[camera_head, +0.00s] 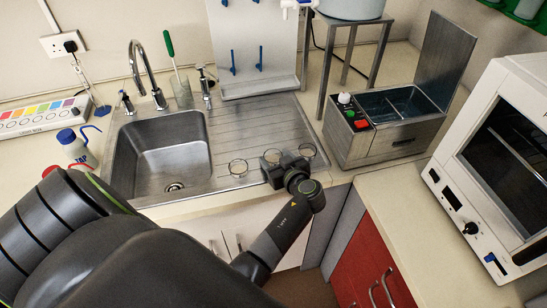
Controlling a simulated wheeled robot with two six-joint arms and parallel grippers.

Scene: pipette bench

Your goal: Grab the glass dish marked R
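Three small round glass dishes stand in a row on the front of the steel drainboard. One is the left dish (238,167), one the middle dish (272,156), and one the right dish (307,150). Any letters on them are too small to read. My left gripper (279,166) is low at the drainboard's front edge, right at the middle dish and partly covering it. I cannot tell whether its fingers touch the dish or how far apart they are. My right gripper is not in view.
The sink basin (165,158) is left of the dishes, with a tall tap (145,72) behind it. A steel water bath (388,125) stands to the right, beside a metal stand (352,24). A white oven (500,150) is at far right. The drainboard (245,125) behind the dishes is clear.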

